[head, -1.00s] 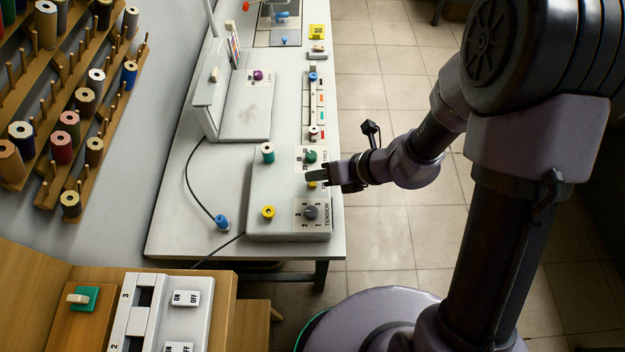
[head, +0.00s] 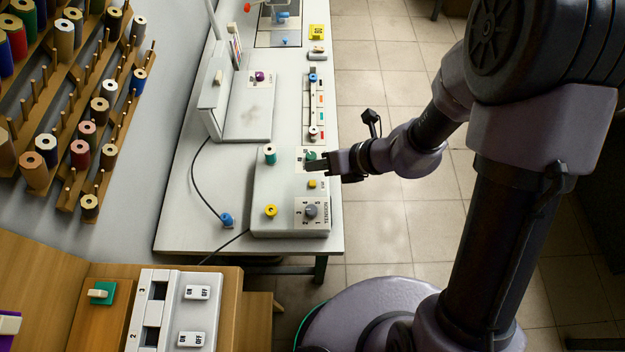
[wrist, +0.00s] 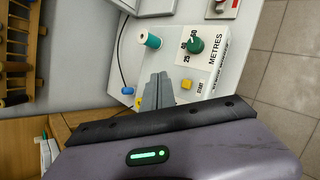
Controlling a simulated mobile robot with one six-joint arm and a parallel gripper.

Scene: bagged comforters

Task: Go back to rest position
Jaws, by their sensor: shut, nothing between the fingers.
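My gripper (head: 316,165) is shut and empty. In the head view it reaches in from the right over the right edge of the white control box (head: 262,190), close to the green knob (head: 311,155). In the wrist view the shut fingers (wrist: 157,88) point toward the box, with the green knob (wrist: 195,45) marked METRES to their right. The yellow start button (wrist: 186,84) is just right of the fingers. No contact between the fingers and the box is visible, though the exact gap is hard to tell.
A spool rack (head: 75,110) hangs on the left wall. A switch panel (head: 172,310) is at the lower left. Tiled floor (head: 380,230) lies open right of the table.

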